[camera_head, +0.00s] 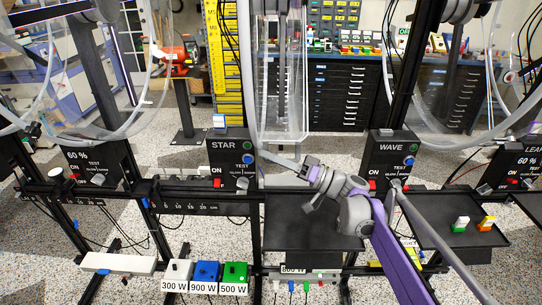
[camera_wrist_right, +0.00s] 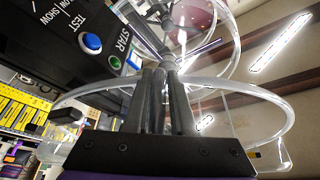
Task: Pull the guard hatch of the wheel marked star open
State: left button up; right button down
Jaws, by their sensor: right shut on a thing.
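The control box marked STAR (camera_head: 230,155) stands left of centre in the head view, with a green and a blue button on its face. It also shows close up in the wrist view (camera_wrist_right: 75,40). The star wheel's clear guard (camera_head: 285,110) rises above and right of the box; its hatch outline is hard to make out. My right gripper (camera_head: 272,158) reaches in from the right, just right of the box. In the wrist view its grey fingers (camera_wrist_right: 163,78) are shut on a slim part, seemingly the hatch handle, mostly hidden between them. My left gripper is out of view.
A black tray (camera_head: 300,243) lies below my right arm. The WAVE box (camera_head: 389,160) stands to the right, near the arm. Black uprights and clear wheels stand on both sides. Coloured weight blocks (camera_head: 207,277) sit low at the front.

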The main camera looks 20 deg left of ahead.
jog(key=shift+w, duration=0.3)
jog(key=c, duration=0.8)
grip_release()
jog(key=shift+c, duration=0.2)
jog(key=v, duration=1)
jog(key=shift+d, duration=0.35)
jog(key=shift+s+f, duration=0.1)
jog(key=shift+f, duration=0.05)
